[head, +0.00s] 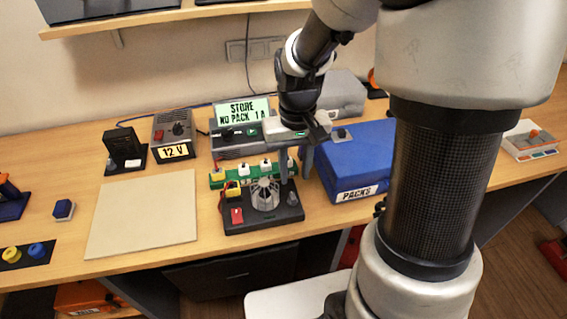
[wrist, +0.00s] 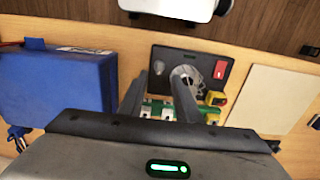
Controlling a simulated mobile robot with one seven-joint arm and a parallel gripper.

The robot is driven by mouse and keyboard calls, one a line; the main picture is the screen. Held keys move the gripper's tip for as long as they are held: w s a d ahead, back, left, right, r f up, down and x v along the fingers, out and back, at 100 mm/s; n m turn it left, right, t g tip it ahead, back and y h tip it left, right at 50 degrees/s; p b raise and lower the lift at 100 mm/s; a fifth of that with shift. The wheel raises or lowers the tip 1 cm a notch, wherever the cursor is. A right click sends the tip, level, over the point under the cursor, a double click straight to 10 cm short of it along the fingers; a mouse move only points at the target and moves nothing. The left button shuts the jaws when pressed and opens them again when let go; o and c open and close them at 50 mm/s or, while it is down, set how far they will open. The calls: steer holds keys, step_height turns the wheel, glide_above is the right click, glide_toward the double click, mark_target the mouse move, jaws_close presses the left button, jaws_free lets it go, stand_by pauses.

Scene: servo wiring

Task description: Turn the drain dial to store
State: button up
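A grey charger-like box (head: 229,145) has a lit green display (head: 242,110) reading "STORE NO PACK 1 A". A dark knob (head: 227,134) is on its front, and my gripper partly covers its right side. In front is a black base (head: 262,219) with a round silver part (head: 265,194), a red switch (head: 237,215) and a small grey knob (head: 292,198). I cannot tell from any label which knob is the drain dial. My gripper (head: 295,178) hangs over the base's back right, open and empty. The wrist view shows its fingers (wrist: 160,80) apart, the base (wrist: 205,65) beyond them.
A blue box labelled "PACKS" (head: 356,165) stands close to the right of my gripper. A green board with white connectors (head: 244,172) lies behind the base. A 12 V supply (head: 172,131) and a beige mat (head: 145,215) are to the left.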

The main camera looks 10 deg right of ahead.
mark_target(294, 198)
step_height(294, 198, down, 9)
steer(key=shift+b, duration=0.35)
jaws_close()
